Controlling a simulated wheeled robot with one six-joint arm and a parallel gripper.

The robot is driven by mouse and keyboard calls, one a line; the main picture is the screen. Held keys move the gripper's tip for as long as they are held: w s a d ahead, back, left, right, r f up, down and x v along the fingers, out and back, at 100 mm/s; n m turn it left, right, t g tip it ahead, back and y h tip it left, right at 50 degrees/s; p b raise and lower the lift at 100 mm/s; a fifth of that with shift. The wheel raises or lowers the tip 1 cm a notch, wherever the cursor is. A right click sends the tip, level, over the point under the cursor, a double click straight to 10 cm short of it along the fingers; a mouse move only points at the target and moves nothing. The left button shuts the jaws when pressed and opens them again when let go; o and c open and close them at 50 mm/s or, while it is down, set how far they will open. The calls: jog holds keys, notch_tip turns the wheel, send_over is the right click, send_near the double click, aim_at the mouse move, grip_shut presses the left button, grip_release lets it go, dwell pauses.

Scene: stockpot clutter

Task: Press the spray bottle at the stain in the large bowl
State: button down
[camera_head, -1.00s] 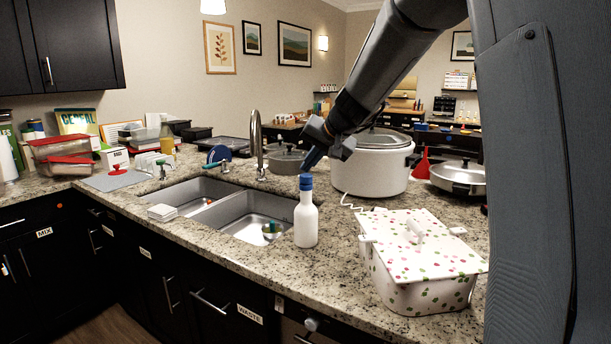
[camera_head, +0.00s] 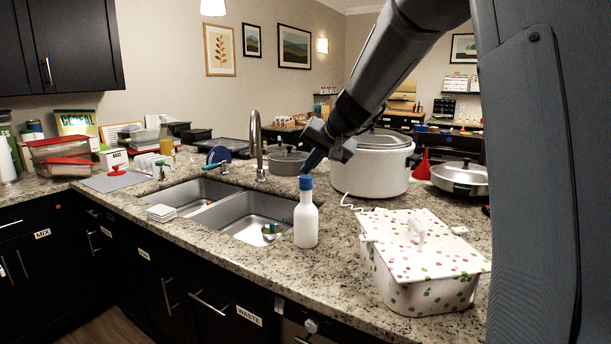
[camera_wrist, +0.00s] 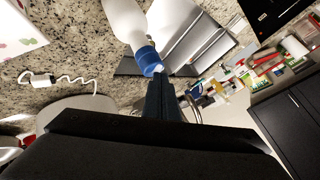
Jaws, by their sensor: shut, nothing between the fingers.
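I see no large bowl with a stain that I can make out for sure.
A polka-dot lidded box (camera_head: 425,290) stands right of the bottle. A large white pot (camera_head: 370,172) is behind my gripper, with a coiled white cord (camera_head: 349,203) before it. The faucet (camera_head: 257,145) rises behind the sink (camera_head: 200,193). Bare counter lies between bottle and box.

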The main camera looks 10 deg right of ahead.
aim_at(309, 177)
jog(key=shift+r, duration=0.35)
jog(key=shift+r+p, duration=2.3)
jog(key=shift+r, duration=0.7)
dwell(0.5)
